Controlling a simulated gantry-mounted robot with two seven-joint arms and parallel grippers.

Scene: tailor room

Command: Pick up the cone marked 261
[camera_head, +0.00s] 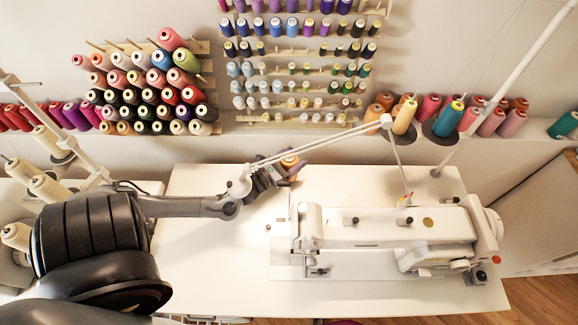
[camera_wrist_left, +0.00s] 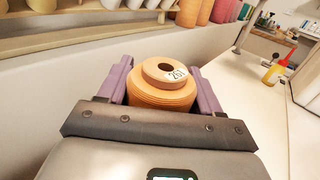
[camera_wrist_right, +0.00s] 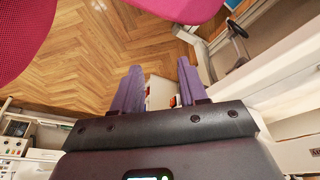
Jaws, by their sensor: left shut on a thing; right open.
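An orange thread cone (camera_wrist_left: 165,92) sits between the two purple fingers of my left gripper (camera_wrist_left: 163,85) in the left wrist view. The gripper is shut on it. My right gripper (camera_wrist_right: 157,88) is open and empty, above the floor in the right wrist view.
A white sewing machine (camera_head: 370,232) stands on the white table (camera_head: 210,275), right of my left gripper. A thread-stand arm (camera_head: 320,146) passes close to the gripper. Thread racks (camera_head: 150,85) and a wall shelf with cones lie behind. The table's front left is clear.

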